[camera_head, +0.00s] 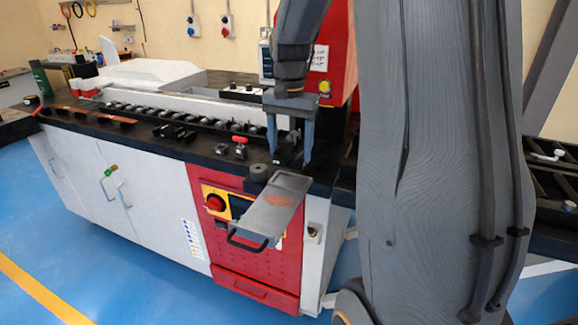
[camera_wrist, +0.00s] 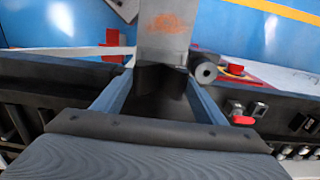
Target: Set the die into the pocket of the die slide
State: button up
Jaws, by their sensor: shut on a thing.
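The die (camera_wrist: 160,78) is a dark block between the two blue-grey fingers in the wrist view. My gripper (camera_head: 290,160) is shut on it, pointing down above the right end of the machine's black top. In the head view the die is a dark shape between the fingertips, hard to make out. The die slide (camera_head: 274,203) is a grey metal plate with a rusty patch and a black handle, sticking out over the front edge. It also shows in the wrist view (camera_wrist: 165,25), just beyond the die. The pocket cannot be made out; any gap beneath the die is hidden.
A dark round cylinder (camera_head: 258,173) stands close left of the slide. A small red clamp (camera_head: 240,148) is farther left on the black top. The red machine head (camera_head: 338,50) rises behind my gripper. A red front panel (camera_head: 240,240) with a knob lies below.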

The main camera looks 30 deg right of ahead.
aim_at(290, 163)
notch_tip(290, 163, down, 5)
jog(key=shift+f+p, duration=0.1)
jog(key=shift+p, duration=0.5)
jog(key=shift+s+a+f, duration=0.1)
jog(key=shift+s+f, duration=0.1)
jog(key=shift+f, duration=0.3)
jog(key=shift+c, duration=0.9)
jog(key=o, duration=1.9)
jog(key=shift+f, duration=0.1)
jog(key=shift+o, duration=0.8)
jog(key=shift+w, duration=0.1)
jog(key=shift+r, duration=0.2)
notch_tip(290, 163, up, 12)
jog(key=b, duration=0.3)
